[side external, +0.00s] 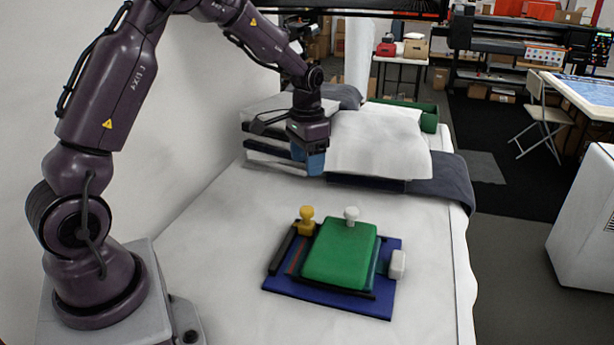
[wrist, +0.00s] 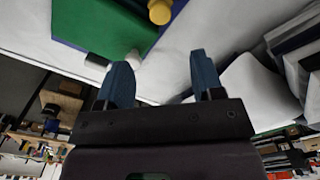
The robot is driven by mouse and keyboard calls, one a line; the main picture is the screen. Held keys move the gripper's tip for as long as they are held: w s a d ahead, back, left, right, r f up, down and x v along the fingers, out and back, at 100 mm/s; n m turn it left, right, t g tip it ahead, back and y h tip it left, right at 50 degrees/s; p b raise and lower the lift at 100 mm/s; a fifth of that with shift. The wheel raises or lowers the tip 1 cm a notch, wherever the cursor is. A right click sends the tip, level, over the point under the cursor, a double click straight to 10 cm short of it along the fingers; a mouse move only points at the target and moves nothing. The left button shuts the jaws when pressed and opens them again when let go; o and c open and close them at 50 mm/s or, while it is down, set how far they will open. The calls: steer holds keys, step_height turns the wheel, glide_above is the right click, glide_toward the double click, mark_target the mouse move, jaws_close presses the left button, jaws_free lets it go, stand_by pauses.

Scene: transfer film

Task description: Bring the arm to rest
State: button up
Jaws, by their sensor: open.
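My gripper (side external: 312,162) hangs above the back part of the white-covered table, in front of the stacked cloths, with its blue fingers pointing down. In the wrist view its two blue fingers (wrist: 165,80) stand apart with nothing between them. The gripper is behind and apart from a green block (side external: 341,252) that sits on a dark blue base (side external: 330,302) in the middle of the table. The green block also shows at the upper left of the wrist view (wrist: 100,25). A yellow knob (side external: 306,221), a white knob (side external: 351,215) and a white piece (side external: 397,264) are on or beside this base.
The white table (side external: 215,255) is clear around the base. Folded white (side external: 380,140) and dark grey cloths (side external: 455,180) are piled at the back, close to my gripper. A wall runs along the left.

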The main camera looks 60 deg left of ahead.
steer(key=shift+r, duration=0.35)
steer(key=s+d+r+t, duration=0.2)
steer(key=s+d+r, duration=0.5)
steer(key=s, duration=0.3)
steer(key=s+d+r+t, duration=0.3)
steer(key=s+d+r, duration=0.5)
steer(key=s, duration=0.3)
steer(key=shift+t, duration=0.3)
steer(key=shift+d, duration=0.1)
stand_by(0.6)
